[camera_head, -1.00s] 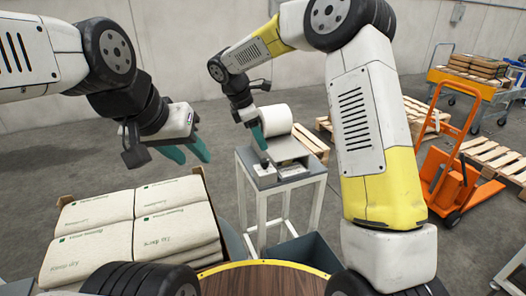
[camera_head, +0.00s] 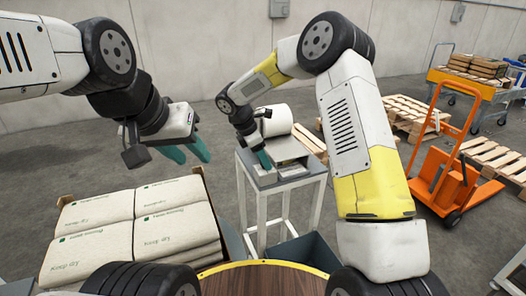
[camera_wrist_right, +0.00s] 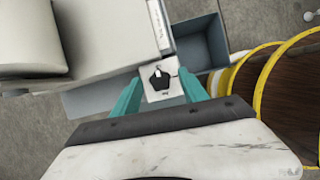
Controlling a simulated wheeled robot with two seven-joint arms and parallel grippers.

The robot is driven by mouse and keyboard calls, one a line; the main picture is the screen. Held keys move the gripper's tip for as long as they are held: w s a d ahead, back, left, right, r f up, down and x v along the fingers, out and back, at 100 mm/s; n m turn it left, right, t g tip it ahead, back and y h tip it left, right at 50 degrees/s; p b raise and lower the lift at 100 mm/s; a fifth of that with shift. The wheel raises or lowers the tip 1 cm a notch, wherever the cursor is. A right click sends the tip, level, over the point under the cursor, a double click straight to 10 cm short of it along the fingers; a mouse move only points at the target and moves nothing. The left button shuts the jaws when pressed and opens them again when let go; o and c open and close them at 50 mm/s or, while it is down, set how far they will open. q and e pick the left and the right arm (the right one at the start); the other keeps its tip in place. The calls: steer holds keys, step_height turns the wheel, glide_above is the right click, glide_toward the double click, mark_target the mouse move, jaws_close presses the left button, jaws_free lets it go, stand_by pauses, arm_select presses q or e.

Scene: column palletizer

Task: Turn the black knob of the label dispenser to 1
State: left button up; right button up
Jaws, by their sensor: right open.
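The black knob (camera_wrist_right: 159,79) sits on a small white plate of the label dispenser in the right wrist view. My right gripper (camera_wrist_right: 161,88) is open, with one teal finger on each side of the knob; whether they touch it I cannot tell. The marks by the knob are too small to read. In the head view the label dispenser (camera_head: 284,147) with its white roll stands on a small table, and my right gripper (camera_head: 264,160) reaches down at its left side. There the knob is hidden. My left gripper (camera_head: 187,152) is open and empty above the stacked sacks.
White sacks (camera_head: 172,228) lie stacked on a pallet at the lower left. A grey bin (camera_head: 307,255) stands below the dispenser table. An orange pallet jack (camera_head: 440,175) and wooden pallets (camera_head: 410,112) are at the right.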

jaws_close()
steer(key=shift+m, duration=0.3)
steer(key=m, duration=0.1)
steer(key=m+g, duration=0.1)
steer(key=m, duration=0.1)
steer(key=shift+w+m+g, duration=0.2)
steer(key=shift+m+g, duration=0.1)
steer(key=m+g, duration=0.1)
steer(key=m, duration=0.3)
steer(key=shift+w+m+g, duration=0.15)
steer(key=shift+m+g, duration=0.15)
steer(key=shift+g, duration=0.1)
steer(key=m+g+y, duration=0.1)
steer(key=m, duration=0.3)
steer(key=shift+w+d, duration=0.1)
steer(key=shift+d+m+g+y, duration=0.1)
steer(key=shift+m+g+y, duration=0.3)
steer(key=shift+m, duration=0.85)
steer(key=shift+m+g+y, duration=0.3)
steer(key=shift+m+y, duration=0.1)
steer(key=shift+m, duration=0.85)
